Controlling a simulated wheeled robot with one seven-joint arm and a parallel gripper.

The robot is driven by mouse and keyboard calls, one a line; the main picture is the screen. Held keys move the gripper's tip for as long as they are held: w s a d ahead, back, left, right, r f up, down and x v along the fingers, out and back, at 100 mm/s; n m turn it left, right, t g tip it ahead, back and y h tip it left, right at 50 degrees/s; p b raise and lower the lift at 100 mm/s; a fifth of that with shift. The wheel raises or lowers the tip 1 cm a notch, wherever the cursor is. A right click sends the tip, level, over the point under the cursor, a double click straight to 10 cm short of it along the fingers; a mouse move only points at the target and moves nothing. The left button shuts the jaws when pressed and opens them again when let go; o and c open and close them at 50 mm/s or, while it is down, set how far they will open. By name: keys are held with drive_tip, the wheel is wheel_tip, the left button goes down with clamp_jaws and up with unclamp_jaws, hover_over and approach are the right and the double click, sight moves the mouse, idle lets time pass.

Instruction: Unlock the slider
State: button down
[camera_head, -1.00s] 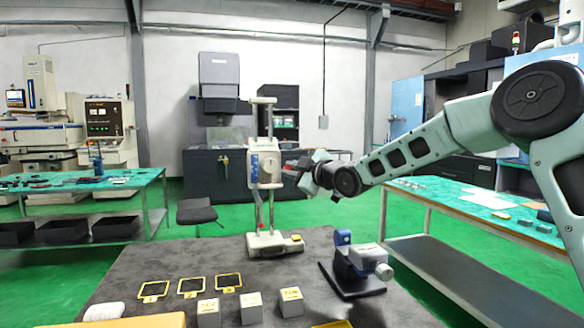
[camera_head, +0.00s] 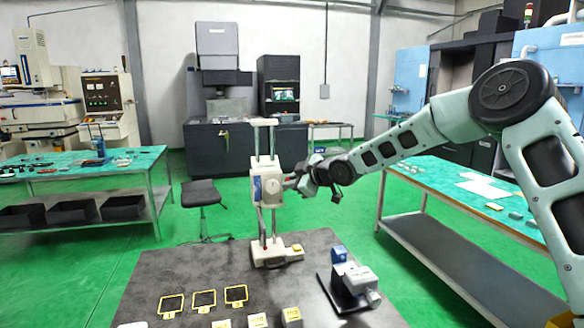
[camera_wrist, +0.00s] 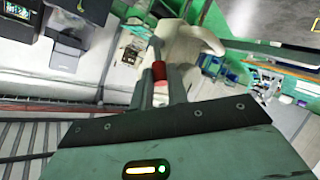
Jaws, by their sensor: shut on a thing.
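The slider (camera_head: 267,185) is a pale block with a dark blue side panel, set on two upright posts above a white base (camera_head: 277,254). My gripper (camera_head: 299,182) reaches it from the right, at the block's right side. In the wrist view, my gripper (camera_wrist: 160,78) is shut on a small red-tipped part (camera_wrist: 159,70). The slider's pale body also shows beyond the fingers in the wrist view (camera_wrist: 185,45). The fingers hide most of the held part, so I cannot tell how it is turned.
A blue and grey device (camera_head: 350,285) stands at the table's right. The dark table top (camera_head: 190,268) is bare left of the stand. A green-topped bench (camera_head: 470,190) stands at right.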

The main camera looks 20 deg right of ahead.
drive_tip(key=shift+w+r+g+p, duration=0.15)
drive_tip(key=shift+g+p, duration=0.15)
drive_tip(key=shift+p, duration=0.75)
drive_tip(key=c, duration=1.4)
unclamp_jaws()
drive_tip(key=shift+o, duration=0.2)
drive_tip(key=shift+b, duration=0.35)
